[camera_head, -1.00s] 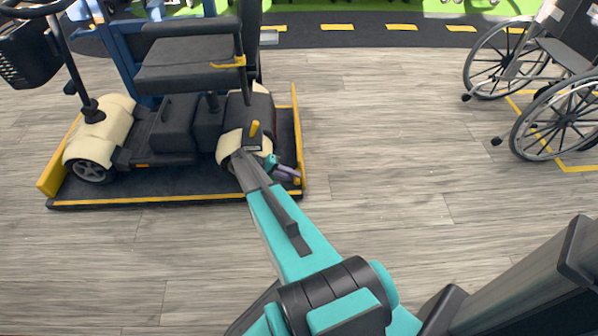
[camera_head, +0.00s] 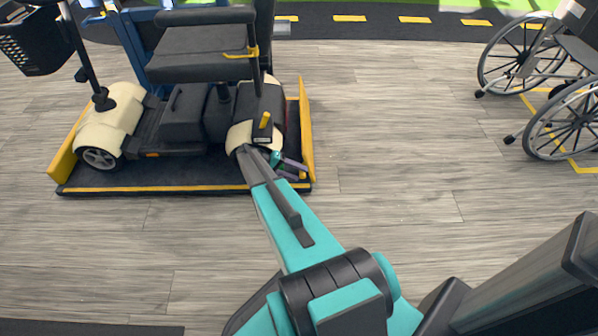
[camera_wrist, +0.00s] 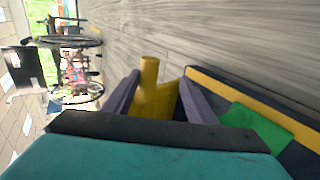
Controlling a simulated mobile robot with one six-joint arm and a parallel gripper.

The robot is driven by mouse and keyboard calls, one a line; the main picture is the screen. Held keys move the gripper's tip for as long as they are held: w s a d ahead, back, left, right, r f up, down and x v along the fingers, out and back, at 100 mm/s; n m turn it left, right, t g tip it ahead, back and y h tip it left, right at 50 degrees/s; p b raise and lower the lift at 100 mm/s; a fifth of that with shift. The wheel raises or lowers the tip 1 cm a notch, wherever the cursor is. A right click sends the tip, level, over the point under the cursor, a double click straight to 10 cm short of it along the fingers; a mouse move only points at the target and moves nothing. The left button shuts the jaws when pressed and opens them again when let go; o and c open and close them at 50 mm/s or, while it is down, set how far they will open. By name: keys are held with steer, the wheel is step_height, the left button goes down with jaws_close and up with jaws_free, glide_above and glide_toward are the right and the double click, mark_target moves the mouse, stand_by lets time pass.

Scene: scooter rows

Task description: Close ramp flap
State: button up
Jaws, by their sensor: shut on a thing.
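The ramp flap (camera_head: 306,130) is a yellow panel standing steeply along the right end of the dark, yellow-edged platform (camera_head: 200,188). My gripper (camera_head: 297,168) is low at the flap's near end, beside the scooter's rear wheel. In the wrist view, the two grey-purple fingers of my gripper (camera_wrist: 158,88) are closed on a yellow part of the ramp flap (camera_wrist: 165,100), with a rounded yellow post (camera_wrist: 149,75) rising between them. The exact contact is partly hidden by my wrist.
A cream and black mobility scooter (camera_head: 185,120) stands on the platform, close to my gripper. Another yellow panel (camera_head: 68,148) is at the left end. A wheelchair (camera_head: 560,115) stands at the right. The wooden floor between is clear.

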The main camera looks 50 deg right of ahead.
steer(key=shift+a, duration=0.1)
stand_by(0.5)
steer(key=p+v, duration=0.2)
steer(key=v, duration=1.1)
steer(key=shift+w+r+p, duration=0.2)
steer(key=shift+r+p, duration=0.1)
steer(key=shift+r, duration=0.1)
